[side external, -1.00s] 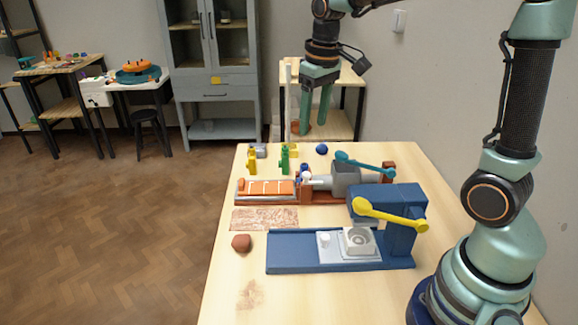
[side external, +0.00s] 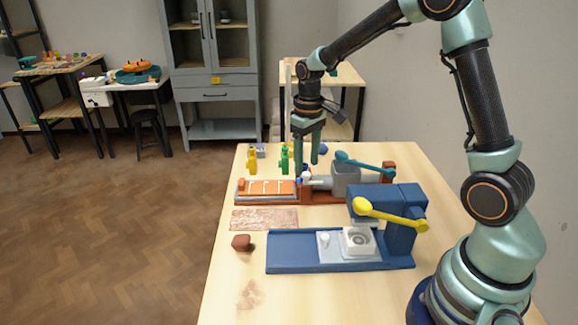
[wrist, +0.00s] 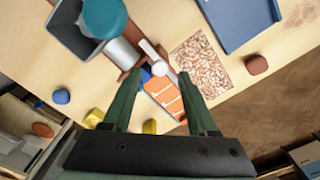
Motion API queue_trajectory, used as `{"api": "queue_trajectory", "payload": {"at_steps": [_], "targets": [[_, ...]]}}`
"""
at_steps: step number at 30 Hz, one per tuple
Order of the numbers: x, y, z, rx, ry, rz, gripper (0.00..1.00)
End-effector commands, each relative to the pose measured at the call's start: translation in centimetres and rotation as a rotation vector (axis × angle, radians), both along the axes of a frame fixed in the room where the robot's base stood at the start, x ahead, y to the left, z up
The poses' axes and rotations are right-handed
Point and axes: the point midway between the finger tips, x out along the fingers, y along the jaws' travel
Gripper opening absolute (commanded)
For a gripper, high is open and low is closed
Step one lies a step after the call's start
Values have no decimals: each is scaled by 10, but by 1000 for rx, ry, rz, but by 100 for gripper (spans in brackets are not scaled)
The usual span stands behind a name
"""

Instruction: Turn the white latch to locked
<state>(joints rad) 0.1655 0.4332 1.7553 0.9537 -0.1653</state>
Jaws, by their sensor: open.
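The white latch (wrist: 155,58) is a small lever with a rounded end, beside a blue knob on the red-brown extruder base. It also shows small in the side external view (side external: 318,182), near the grey barrel. My gripper (side external: 306,166) is open and points down above and behind the extruder's middle. In the wrist view the two green fingers (wrist: 157,76) are spread, with the latch's lower end and the blue knob showing between their tips. Nothing is held. I cannot tell how high the fingertips are above the latch.
A grey hopper (side external: 345,180) with a teal lever (side external: 365,163) stands right of the latch. The orange-topped tray (side external: 266,188) lies left. Yellow (side external: 252,162) and green (side external: 284,160) pieces stand close behind. A blue press (side external: 402,215) with a yellow lever is in front.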

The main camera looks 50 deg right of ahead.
Motion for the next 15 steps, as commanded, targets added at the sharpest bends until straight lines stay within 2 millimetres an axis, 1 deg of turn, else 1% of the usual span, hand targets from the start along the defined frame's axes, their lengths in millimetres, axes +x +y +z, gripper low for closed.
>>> {"api": "queue_trajectory", "payload": {"at_steps": [1, 6, 15], "targets": [[-1, 0, -8, 1, 3, 0, 59], [0, 0, -22, 0, 1, 0, 59], [0, 0, -25, 0, -1, 0, 59]]}}
